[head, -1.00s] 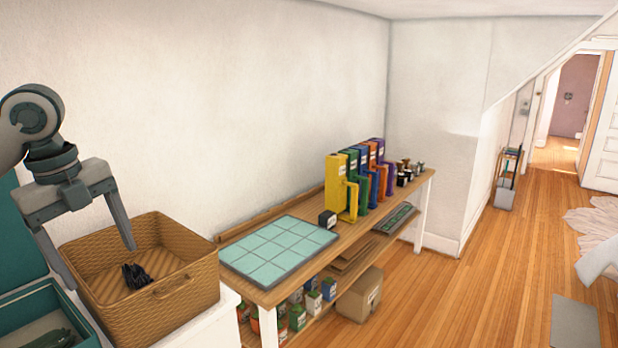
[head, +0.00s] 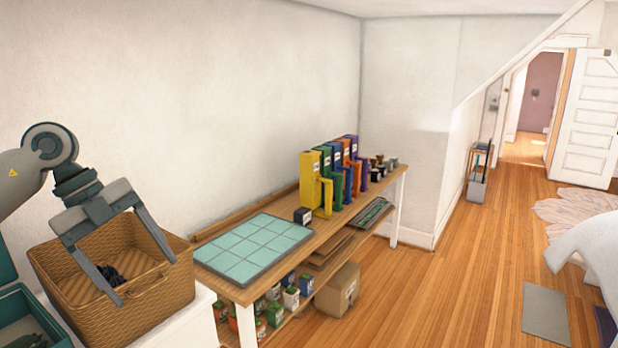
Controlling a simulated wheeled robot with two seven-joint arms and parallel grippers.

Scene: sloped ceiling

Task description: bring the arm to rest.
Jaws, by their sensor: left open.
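My left gripper (head: 146,276) is open, with its fingers spread and pointing down over the wicker basket (head: 160,296). The arm comes in from the left edge. A small black item (head: 110,274) lies inside the basket, partly hidden by a finger; nothing shows between the fingers as held. I cannot tell whether the finger tips touch the basket. My right gripper is not in view.
A wooden bench (head: 243,291) along the wall holds a teal tiled mat (head: 255,248), coloured binders (head: 311,180) and small items. A cardboard box (head: 338,290) sits beneath it. A teal bin (head: 30,318) is at lower left.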

